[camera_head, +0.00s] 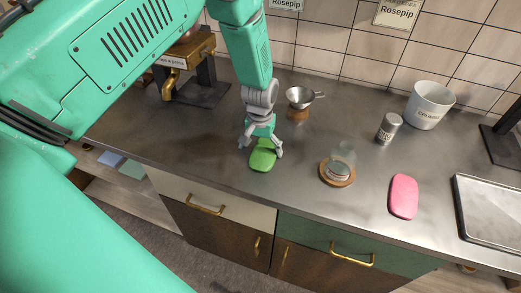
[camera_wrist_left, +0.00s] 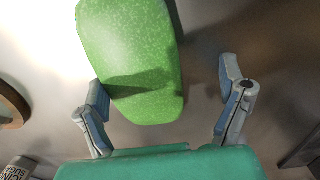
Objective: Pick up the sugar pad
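A green speckled pad (camera_head: 263,155) lies flat on the grey counter in the head view. It also fills the upper middle of the left wrist view (camera_wrist_left: 140,60). My left gripper (camera_head: 261,148) is open over the pad, with its fingers apart on either side. In the left wrist view, the left finger is close to the pad's edge and a gap shows before the right finger; I cannot tell whether either touches. A pink pad (camera_head: 403,196) lies farther right on the counter. I see no label marking either pad as sugar. My right gripper is not in view.
A small glass jar on a round wooden coaster (camera_head: 337,182) stands right of the green pad. Behind are a metal cup (camera_head: 299,97), a shaker (camera_head: 388,129) and a white bucket (camera_head: 431,105). A metal tray (camera_head: 490,210) is at right. The counter's front edge is near.

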